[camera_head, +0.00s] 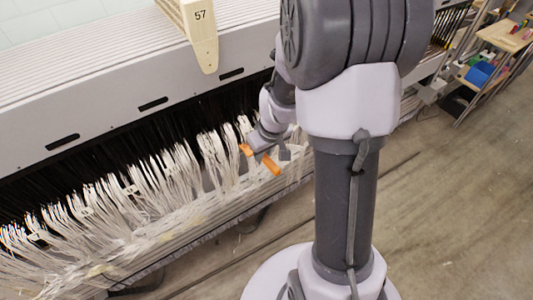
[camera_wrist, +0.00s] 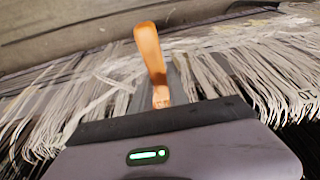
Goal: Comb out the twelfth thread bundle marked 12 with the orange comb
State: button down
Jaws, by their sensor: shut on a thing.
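My gripper (camera_head: 259,156) is shut on the orange comb (camera_head: 272,165), at the right-hand part of the row of white thread bundles (camera_head: 178,175). In the head view the comb shows on both sides of the gripper. In the wrist view the comb (camera_wrist: 150,48) sticks out beyond the gripper body, over the pale threads (camera_wrist: 210,70). I cannot tell if the comb touches a thread. Small marks sit on several bundles, and one shows at the right edge of the wrist view (camera_wrist: 306,95). I cannot make out which bundle is marked 12.
A long grey machine housing (camera_head: 110,90) with slots runs behind the bundles. A pale plank marked 57 (camera_head: 200,35) hangs over it. Dark threads (camera_head: 90,165) lie beneath the housing. A shelf with a blue bin (camera_head: 480,75) stands far right. The floor (camera_head: 450,210) at right is clear.

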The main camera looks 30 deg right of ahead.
jog(key=shift+w, duration=0.75)
dwell(1.2)
jog(key=shift+f, duration=0.1)
notch_tip(320, 180, down, 25)
jog(key=b, duration=1.1)
jog(key=shift+w+b, duration=0.35)
jog(key=shift+w, duration=0.1)
